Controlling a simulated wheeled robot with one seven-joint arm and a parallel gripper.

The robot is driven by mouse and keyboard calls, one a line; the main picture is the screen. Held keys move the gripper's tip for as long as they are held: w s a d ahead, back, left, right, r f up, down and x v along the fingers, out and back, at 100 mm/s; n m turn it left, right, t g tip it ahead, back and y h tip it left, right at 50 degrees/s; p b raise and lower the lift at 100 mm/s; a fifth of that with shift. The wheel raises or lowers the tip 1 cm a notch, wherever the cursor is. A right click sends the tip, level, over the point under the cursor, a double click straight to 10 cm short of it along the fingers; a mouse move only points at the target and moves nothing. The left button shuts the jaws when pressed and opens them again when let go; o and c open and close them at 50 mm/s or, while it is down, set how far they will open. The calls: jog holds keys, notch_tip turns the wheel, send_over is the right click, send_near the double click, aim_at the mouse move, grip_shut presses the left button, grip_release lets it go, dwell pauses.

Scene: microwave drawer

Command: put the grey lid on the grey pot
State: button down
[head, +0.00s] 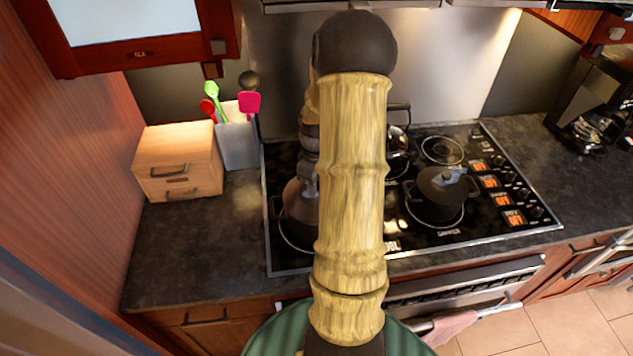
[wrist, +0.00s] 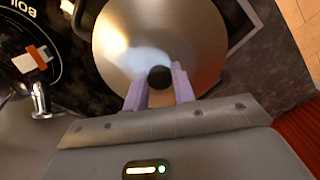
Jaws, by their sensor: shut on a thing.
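The grey lid (wrist: 150,30) fills the upper middle of the wrist view, a round shiny metal disc with a dark knob (wrist: 158,76). My gripper (wrist: 160,82) has its two pale purple fingers closed on either side of the knob. In the head view my own arm covers the gripper. A grey-brown rounded shape (head: 299,205), at the left front of the stove, shows only partly beside my arm. I cannot tell how much of it is lid and how much is grey pot, or whether the two touch.
A dark lidded pot (head: 440,192) stands on the right front burner of the stove (head: 400,232). A kettle (head: 397,140) stands behind my arm. A wooden box (head: 178,160) and a white utensil holder (head: 238,140) stand left. The front-left counter (head: 190,245) is clear.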

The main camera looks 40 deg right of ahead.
jog(key=shift+f, duration=0.4)
dwell(1.2)
jog(key=c, duration=0.6)
grip_release()
jog(key=shift+r+p, duration=3.15)
jog(key=shift+r, duration=0.4)
